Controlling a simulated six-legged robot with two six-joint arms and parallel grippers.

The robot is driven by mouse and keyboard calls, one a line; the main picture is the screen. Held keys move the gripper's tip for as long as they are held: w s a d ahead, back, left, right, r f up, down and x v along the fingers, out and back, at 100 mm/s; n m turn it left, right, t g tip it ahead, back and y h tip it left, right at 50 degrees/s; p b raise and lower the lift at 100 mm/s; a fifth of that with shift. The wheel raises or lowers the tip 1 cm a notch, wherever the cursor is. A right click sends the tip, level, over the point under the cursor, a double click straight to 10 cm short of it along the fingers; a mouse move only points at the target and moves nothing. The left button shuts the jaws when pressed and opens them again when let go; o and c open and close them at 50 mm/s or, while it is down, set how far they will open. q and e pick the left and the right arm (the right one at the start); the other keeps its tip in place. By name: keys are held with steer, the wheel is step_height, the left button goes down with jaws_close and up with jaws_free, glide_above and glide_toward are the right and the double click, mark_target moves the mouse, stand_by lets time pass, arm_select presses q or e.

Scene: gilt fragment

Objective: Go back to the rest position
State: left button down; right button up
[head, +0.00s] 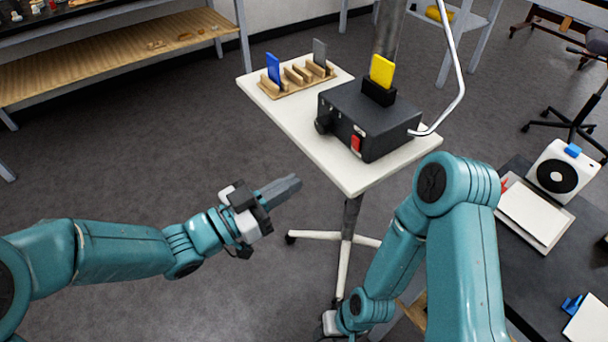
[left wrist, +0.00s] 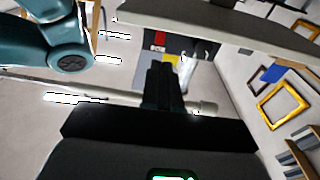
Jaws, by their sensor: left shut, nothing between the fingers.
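My left gripper (head: 281,190) is shut and empty, over open floor to the left of the small white table (head: 348,182) in the head view. Its closed fingers also show in the left wrist view (left wrist: 162,85), below the table's underside. My right arm bends down on the right of the head view. Its gripper is at the bottom edge, mostly cut off, and its fingers cannot be seen.
On the white table stand a black box (head: 372,125) with a yellow card (head: 382,70) in its slot, and a wooden rack (head: 298,78) with a blue card (head: 273,68) and a grey card (head: 319,52). A dark desk (head: 560,255) is at right. Floor at left is clear.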

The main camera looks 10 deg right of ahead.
arm_select(q)
steer(key=shift+s+a, duration=0.15)
steer(key=shift+a, duration=0.4)
steer(key=shift+f, duration=0.1)
